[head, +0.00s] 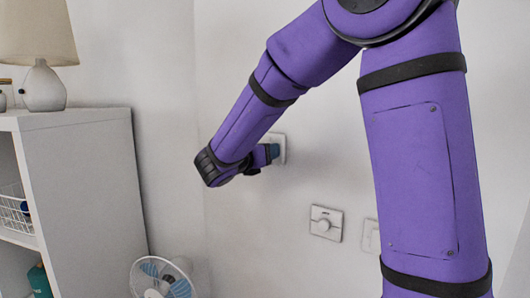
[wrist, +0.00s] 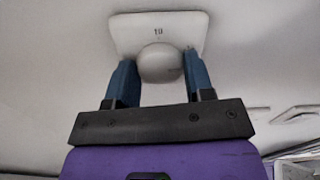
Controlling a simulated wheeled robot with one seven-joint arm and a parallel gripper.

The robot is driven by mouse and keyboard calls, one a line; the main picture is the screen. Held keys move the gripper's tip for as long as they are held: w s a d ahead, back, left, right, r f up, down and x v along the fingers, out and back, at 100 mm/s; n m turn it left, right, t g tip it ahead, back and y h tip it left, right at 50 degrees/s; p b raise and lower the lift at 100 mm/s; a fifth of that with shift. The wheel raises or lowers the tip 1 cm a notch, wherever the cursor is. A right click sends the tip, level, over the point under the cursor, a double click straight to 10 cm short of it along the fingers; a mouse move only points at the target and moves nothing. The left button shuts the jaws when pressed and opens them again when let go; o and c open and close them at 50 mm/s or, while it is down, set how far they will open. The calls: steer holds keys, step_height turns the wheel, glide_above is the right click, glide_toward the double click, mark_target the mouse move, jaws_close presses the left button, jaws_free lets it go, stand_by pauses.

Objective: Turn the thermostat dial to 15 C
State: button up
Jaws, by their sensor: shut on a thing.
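The thermostat is a white square plate (wrist: 190,28) on the wall in the wrist view, with a round white dial (wrist: 160,62) at its lower middle. A small dark marking sits above the dial, too small to read surely. My gripper (wrist: 158,74) has one blue finger on each side of the dial and is shut on it. In the head view my gripper (head: 272,151) reaches the wall plate (head: 281,140) from the left, and the dial is hidden behind the fingers.
A second wall plate with a round knob (head: 326,222) is lower right, beside another plate (head: 371,237) partly behind my arm. A white shelf unit (head: 85,170) with a lamp (head: 42,60) stands left. A fan (head: 160,278) is at the bottom. The wall around the plate is clear.

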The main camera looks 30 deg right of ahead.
steer(key=shift+n, duration=2)
steer(key=o, duration=0.9)
steer(key=v, duration=1)
steer(key=shift+s+a, duration=0.1)
steer(key=shift+a, duration=0.3)
